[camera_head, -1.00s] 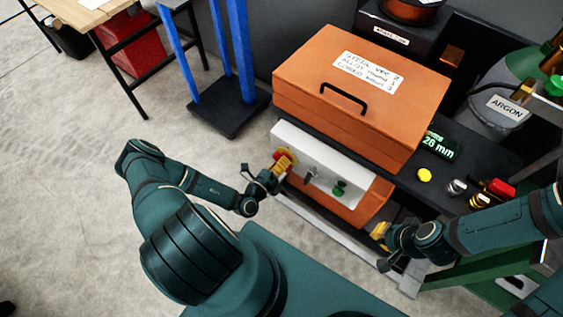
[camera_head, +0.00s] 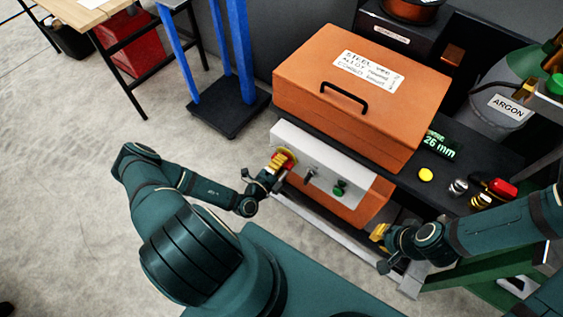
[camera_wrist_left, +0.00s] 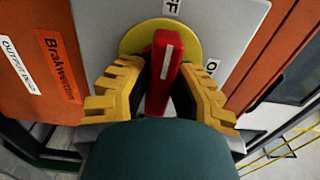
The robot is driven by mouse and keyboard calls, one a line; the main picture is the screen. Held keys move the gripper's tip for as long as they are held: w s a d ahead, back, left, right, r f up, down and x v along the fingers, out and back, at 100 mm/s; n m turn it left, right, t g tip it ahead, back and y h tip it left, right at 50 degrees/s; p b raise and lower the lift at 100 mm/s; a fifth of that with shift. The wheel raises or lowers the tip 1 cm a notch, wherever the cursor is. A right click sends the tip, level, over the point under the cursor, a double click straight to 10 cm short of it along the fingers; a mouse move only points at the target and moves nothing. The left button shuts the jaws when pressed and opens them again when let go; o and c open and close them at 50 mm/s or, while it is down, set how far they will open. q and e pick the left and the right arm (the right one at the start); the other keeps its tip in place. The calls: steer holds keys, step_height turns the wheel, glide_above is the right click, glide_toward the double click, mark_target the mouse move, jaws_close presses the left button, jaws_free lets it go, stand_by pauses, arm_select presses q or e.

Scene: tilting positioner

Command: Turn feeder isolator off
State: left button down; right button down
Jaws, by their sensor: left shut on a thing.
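The feeder isolator is a red handle (camera_wrist_left: 163,75) with a white stripe on a round yellow plate (camera_wrist_left: 192,36). In the left wrist view its striped end points up, close to the partly cut-off OFF label (camera_wrist_left: 172,7); the ON label (camera_wrist_left: 212,68) is at the right. My left gripper (camera_wrist_left: 160,92) is shut on the red handle, a yellow finger on each side. In the head view my left gripper (camera_head: 274,171) is at the left end of the pale panel (camera_head: 325,163). My right gripper (camera_head: 379,236) is by the right end; its opening is unclear.
The panel also carries a dark toggle (camera_head: 310,174) and a green knob (camera_head: 339,187). An orange lidded box (camera_head: 310,75) stands above it. A blue-post stand (camera_head: 243,55) is behind left.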

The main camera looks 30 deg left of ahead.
arm_select(q)
steer(key=shift+d, duration=0.1)
steer(key=c, duration=0.8)
jaws_free()
steer(key=s, duration=0.8)
steer(key=s+a, duration=0.1)
steer(key=s, duration=0.3)
